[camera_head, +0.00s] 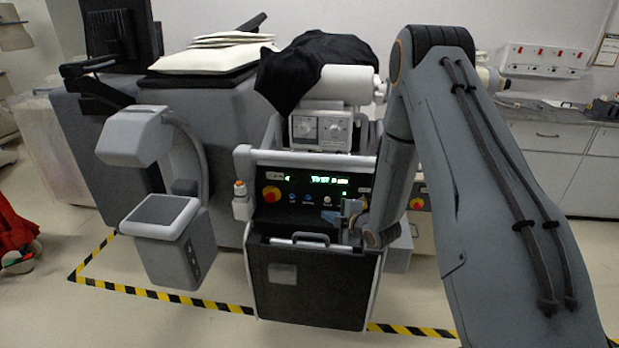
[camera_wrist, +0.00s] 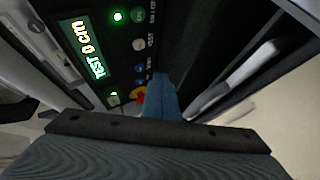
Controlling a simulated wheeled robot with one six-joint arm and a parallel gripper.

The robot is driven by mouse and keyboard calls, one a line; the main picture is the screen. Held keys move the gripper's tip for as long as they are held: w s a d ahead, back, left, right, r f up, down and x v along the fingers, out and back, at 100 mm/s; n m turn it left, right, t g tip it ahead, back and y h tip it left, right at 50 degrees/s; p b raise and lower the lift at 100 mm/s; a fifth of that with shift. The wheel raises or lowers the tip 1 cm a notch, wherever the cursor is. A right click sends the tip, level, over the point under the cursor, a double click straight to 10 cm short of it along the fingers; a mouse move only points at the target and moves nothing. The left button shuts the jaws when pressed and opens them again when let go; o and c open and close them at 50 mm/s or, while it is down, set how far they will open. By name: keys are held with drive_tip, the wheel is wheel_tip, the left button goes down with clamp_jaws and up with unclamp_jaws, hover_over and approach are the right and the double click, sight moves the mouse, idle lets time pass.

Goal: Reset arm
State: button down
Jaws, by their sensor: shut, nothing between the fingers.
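My arm (camera_head: 500,180) comes in from the right and bends down towards the front of a cart. My gripper (camera_head: 352,210) is at the right end of the cart's control panel (camera_head: 290,172), partly hidden behind my own wrist. In the wrist view my gripper's blue fingers (camera_wrist: 165,97) are together and empty, pointing at the panel. A green display reading TEST 0 cm (camera_wrist: 92,48) and a red and yellow knob (camera_wrist: 139,96) partly hidden by the fingers are close in front. I cannot tell whether the fingers touch the panel.
A dark cart front with a handle (camera_head: 300,240) lies below the panel. A black cloth (camera_head: 322,66) covers part of a white device on top. A grey C-shaped machine (camera_head: 160,219) stands left. Yellow-black tape (camera_head: 170,295) marks the floor. A counter (camera_head: 560,150) is behind right.

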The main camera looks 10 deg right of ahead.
drive_tip(key=s+r+m+g+h, duration=0.1)
drive_tip(key=s+r+m+g, duration=0.2)
drive_tip(key=s, duration=0.8)
drive_tip(key=s+r+m+g+h+b, duration=0.1)
drive_tip(key=s+r+m+g+h, duration=0.1)
drive_tip(key=s+r+m+g, duration=0.2)
drive_tip(key=s+r+m+g+h, duration=0.1)
drive_tip(key=s+r+m+g, duration=0.2)
drive_tip(key=s+r+m, duration=0.5)
drive_tip(key=s+m, duration=0.3)
drive_tip(key=s, duration=0.7)
drive_tip(key=shift+s+a+r+g+h, duration=0.15)
drive_tip(key=shift+a+r+g+h, duration=0.15)
drive_tip(key=shift+a+r, duration=0.05)
